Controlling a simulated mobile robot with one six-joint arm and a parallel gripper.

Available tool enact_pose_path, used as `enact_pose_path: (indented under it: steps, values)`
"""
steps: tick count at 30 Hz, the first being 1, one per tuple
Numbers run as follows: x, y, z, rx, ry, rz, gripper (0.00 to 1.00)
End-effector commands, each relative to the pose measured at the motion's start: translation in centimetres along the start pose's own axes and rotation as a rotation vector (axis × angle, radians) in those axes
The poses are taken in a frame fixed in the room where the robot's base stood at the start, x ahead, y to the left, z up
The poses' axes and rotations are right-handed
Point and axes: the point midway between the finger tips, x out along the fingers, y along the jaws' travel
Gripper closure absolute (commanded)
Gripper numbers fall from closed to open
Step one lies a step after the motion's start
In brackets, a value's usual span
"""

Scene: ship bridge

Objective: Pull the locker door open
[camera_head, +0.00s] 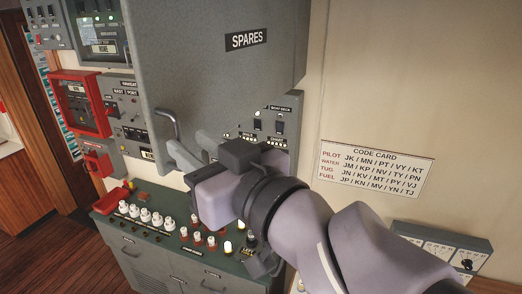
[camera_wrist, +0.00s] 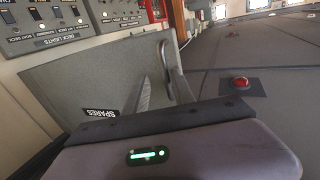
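The grey locker door (camera_head: 205,60) with a black SPARES label fills the upper middle of the head view. It looks shut, though its edges are partly out of frame or covered. Its curved metal handle (camera_head: 168,124) is near the lower left of the door. In the wrist view the door (camera_wrist: 75,75) appears tilted, with the handle (camera_wrist: 178,75) standing out from it. One grey finger (camera_wrist: 145,95) shows beside the handle. The other finger is not clear, and I cannot tell whether they touch the handle.
A green console (camera_head: 150,232) with several white and red knobs stands below my gripper. A red box (camera_head: 78,103) and switch panels (camera_head: 123,110) are on the wall at left. A code card (camera_head: 374,169) is on the wall at right. The wrist view shows a red button (camera_wrist: 242,82).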

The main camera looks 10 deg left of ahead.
Motion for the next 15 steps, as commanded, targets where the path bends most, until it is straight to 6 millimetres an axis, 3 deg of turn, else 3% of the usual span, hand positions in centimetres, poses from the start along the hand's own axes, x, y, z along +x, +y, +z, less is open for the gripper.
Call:
enact_pose_path:
  steps: [5, 9, 15]
  values:
    - [-5.6, 0.1, -0.7, -0.005, 0.006, 0.008, 0.69]
    - [-10.0, 0.3, -0.1, -0.011, 0.013, 0.012, 0.69]
    - [-13.3, 0.2, -0.1, -0.005, 0.01, 0.009, 0.69]
